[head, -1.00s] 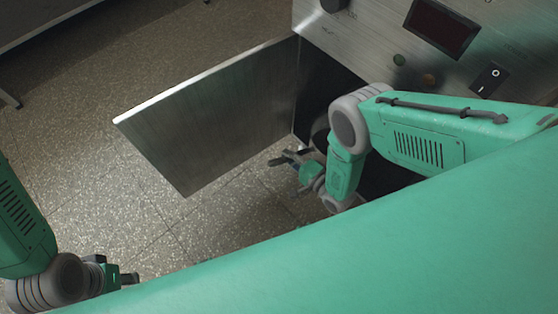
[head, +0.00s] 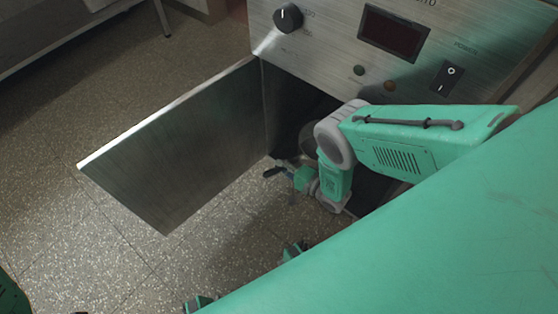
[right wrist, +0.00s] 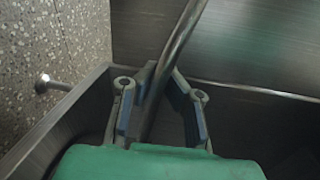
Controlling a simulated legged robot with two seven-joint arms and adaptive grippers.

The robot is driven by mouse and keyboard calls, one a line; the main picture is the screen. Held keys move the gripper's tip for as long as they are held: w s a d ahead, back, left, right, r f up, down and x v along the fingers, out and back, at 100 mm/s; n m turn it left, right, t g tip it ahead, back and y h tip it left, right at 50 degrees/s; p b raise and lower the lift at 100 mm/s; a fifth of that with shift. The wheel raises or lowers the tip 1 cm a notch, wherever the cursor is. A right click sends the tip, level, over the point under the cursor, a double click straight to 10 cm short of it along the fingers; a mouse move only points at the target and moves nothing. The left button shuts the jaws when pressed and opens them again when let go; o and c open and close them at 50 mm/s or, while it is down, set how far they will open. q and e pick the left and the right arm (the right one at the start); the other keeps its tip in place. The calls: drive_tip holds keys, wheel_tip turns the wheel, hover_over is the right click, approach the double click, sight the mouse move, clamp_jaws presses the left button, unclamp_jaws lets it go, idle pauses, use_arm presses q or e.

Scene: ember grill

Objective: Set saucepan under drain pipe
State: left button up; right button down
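My right gripper (head: 280,184) is low at the open cabinet, beside the inner edge of the door. Its dark fingers look spread in the head view. In the right wrist view, its blue-padded fingers (right wrist: 164,100) stand apart with a slim metal rod (right wrist: 178,45) running between them. I cannot tell whether the rod is the saucepan's handle or whether the pads touch it. A dark rounded shape (head: 308,140), possibly the saucepan, is mostly hidden behind my right arm. No drain pipe can be made out for certain.
The metal cabinet door (head: 175,150) stands open to the left. The steel front panel (head: 320,50) carries a black knob (head: 288,18), a display and a switch. Metal walls (right wrist: 250,110) enclose the space near my right gripper. The speckled floor (head: 60,235) left of the door is clear.

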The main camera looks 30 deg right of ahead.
drive_tip(key=shift+f, duration=0.1)
idle(0.4)
drive_tip(key=c, duration=1.6)
unclamp_jaws()
drive_tip(key=shift+c, duration=0.2)
drive_tip(key=shift+f, duration=0.1)
